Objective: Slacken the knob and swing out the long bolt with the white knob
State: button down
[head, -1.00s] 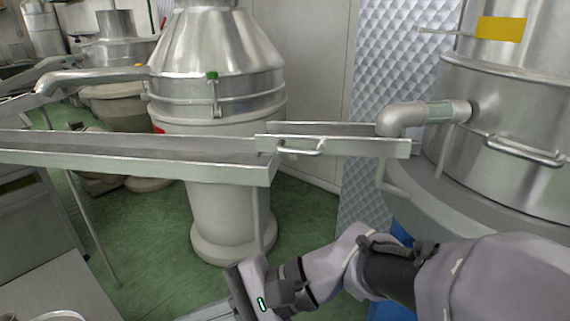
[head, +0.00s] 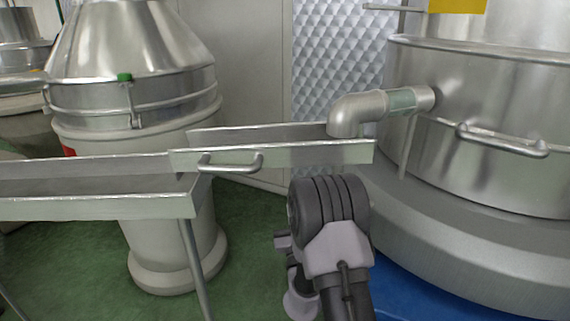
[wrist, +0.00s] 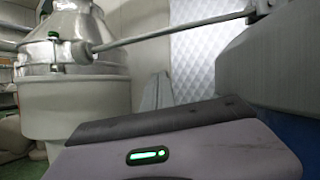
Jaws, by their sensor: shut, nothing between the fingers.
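In the wrist view a long thin metal rod (wrist: 170,32) runs aslant from a pivot at the upper right to a pale, greyish-white knob (wrist: 81,53) at its left end. This looks like the long bolt with the white knob. My gripper (wrist: 157,78) is low in the wrist view, its grey fingers together and empty, below the rod and apart from it. In the head view my arm hides the gripper. A thin rod (head: 393,8) juts left from the big steel vessel at the top edge; I cannot tell if it is the same bolt.
A metal trough (head: 100,208) with a handled end piece (head: 320,154) crosses in front of my arm. A pipe elbow (head: 352,112) and the steel vessel (head: 480,100) stand at the right. A separator (head: 150,185) with a green knob (head: 125,77) stands behind. Green floor shows bare at left.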

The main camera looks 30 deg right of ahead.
jog(key=w+d+r+b, duration=0.1)
jog(key=w+r, duration=0.4)
jog(key=r, duration=0.2)
jog(key=shift+w, duration=0.4)
jog(key=shift+d, duration=0.1)
